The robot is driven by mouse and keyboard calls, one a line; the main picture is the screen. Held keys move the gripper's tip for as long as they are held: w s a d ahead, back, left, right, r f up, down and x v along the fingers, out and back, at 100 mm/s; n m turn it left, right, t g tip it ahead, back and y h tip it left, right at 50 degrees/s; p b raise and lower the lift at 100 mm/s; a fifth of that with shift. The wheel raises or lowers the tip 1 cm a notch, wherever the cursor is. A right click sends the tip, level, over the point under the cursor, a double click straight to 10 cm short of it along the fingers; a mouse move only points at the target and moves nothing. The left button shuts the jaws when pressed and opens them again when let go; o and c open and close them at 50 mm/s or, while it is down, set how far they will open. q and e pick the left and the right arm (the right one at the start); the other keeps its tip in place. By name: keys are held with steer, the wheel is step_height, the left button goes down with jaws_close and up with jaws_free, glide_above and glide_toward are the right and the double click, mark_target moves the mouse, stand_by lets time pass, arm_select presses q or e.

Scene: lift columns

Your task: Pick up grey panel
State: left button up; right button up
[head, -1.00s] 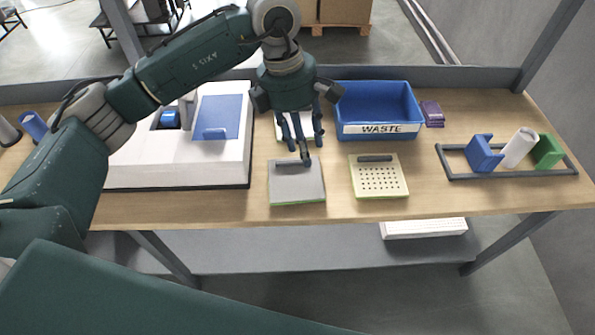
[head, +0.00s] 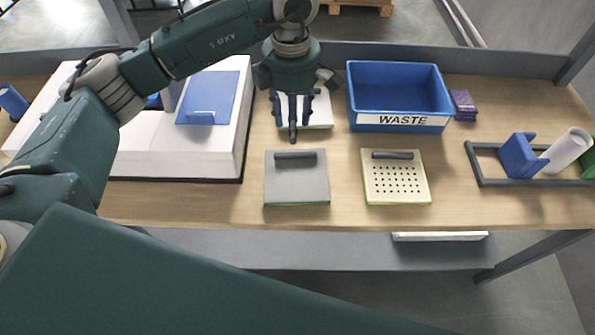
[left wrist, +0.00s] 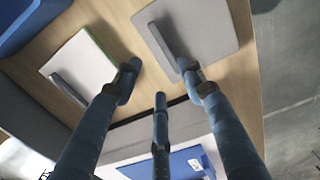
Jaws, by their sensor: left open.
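The grey panel (head: 297,182) lies flat on the wooden table, with a dark bar handle along its far edge. It also shows in the left wrist view (left wrist: 205,28), where its handle is close to one fingertip. My left gripper (head: 292,125) points down above the table, just behind the panel's handle in the head view. Its fingers are apart and empty, also in the left wrist view (left wrist: 160,85). I cannot tell how high the fingertips are above the handle. My right gripper is not in view.
A cream perforated panel (head: 396,184) lies to the right. A white panel (head: 320,110) is partly hidden behind my gripper. A blue WASTE bin (head: 400,92) and purple item (head: 463,105) stand behind. A white station (head: 228,150) with a blue panel (head: 212,98) is left; a dark rack (head: 480,165) is right.

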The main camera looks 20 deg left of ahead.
mark_target(295, 152)
arm_select(q)
steer(key=shift+s+f+p, duration=0.15)
steer(key=shift+f, duration=0.5)
steer(key=shift+s+f+p, duration=0.15)
steer(key=shift+f, duration=0.45)
steer(key=f, duration=0.1)
steer(key=f+p, duration=0.1)
steer(key=f, duration=0.1)
steer(key=f+p, duration=0.1)
steer(key=shift+s+d+f, duration=0.15)
steer(key=shift+s+d, duration=0.05)
steer(key=shift+d, duration=0.2)
steer(key=shift+f, duration=0.6)
jaws_close()
